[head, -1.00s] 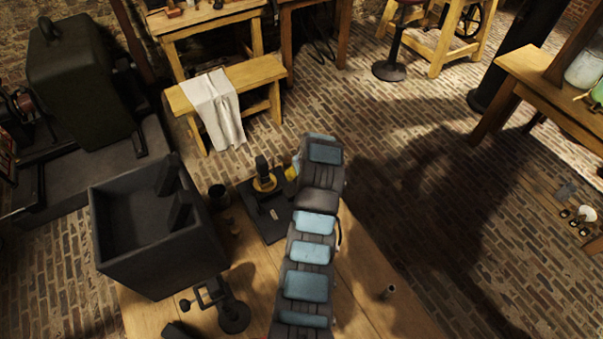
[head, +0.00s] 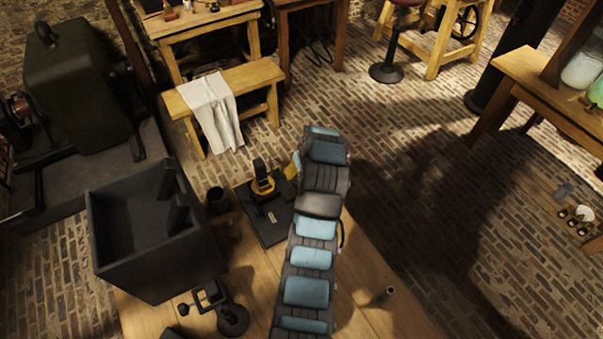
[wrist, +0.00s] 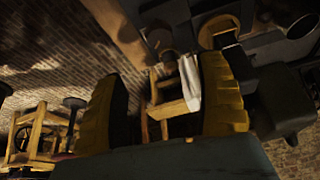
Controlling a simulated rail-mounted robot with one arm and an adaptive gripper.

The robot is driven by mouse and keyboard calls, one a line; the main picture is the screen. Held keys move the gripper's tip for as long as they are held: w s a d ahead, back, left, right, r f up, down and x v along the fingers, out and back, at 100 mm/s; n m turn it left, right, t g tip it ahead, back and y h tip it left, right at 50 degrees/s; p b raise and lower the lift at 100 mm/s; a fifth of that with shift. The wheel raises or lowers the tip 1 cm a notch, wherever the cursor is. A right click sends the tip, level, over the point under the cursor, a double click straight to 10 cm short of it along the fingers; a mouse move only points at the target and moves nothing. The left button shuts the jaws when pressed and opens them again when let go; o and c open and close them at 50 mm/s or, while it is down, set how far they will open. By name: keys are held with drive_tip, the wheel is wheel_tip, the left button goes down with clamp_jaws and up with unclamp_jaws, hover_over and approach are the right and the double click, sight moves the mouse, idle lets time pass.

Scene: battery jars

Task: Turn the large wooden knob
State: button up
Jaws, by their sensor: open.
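On the workbench in the head view is a device with a dark base (head: 270,225), a brass-yellow ring and a black upright part (head: 259,167). My gripper (head: 293,165) is just right of this device; mostly its yellow finger shows, the rest hidden by my arm. In the wrist view my gripper (wrist: 160,75) has its two yellow pads wide apart with nothing between them. Beyond the fingertips is a round, tan, knob-like thing (wrist: 160,40), perhaps the large wooden knob; I cannot tell for sure. The ringed part (wrist: 218,28) is to its right. No wooden knob is clear in the head view.
A dark open box (head: 145,225) stands left of the device, with a small dark cup (head: 217,199) between them. A black clamp-like stand (head: 232,318) is in front. A small metal peg (head: 387,293) stands on the bench (head: 360,315) at right. A towel-draped bench (head: 262,75) is beyond.

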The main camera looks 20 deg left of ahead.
drive_tip(key=w+d+m+g+b, duration=0.1)
drive_tip(key=w+m+g+b, duration=0.1)
drive_tip(key=w+m+b, duration=0.8)
drive_tip(key=s+d+r+m+g+y+b, duration=0.1)
drive_tip(key=s+r+m+b, duration=0.15)
drive_tip(key=m, duration=0.55)
drive_tip(key=s+d+r+m+b, duration=0.2)
drive_tip(key=s+r+m, duration=0.15)
drive_tip(key=m, duration=0.45)
drive_tip(key=b+x, duration=0.1)
drive_tip(key=x, duration=0.5)
drive_tip(key=b+x, duration=0.1)
drive_tip(key=x, duration=0.5)
drive_tip(key=s+b+x, duration=0.1)
drive_tip(key=b+x, duration=0.1)
drive_tip(key=x, duration=0.4)
drive_tip(key=shift+s+a+f, duration=0.1)
drive_tip(key=shift+a, duration=0.2)
drive_tip(key=c, duration=1.2)
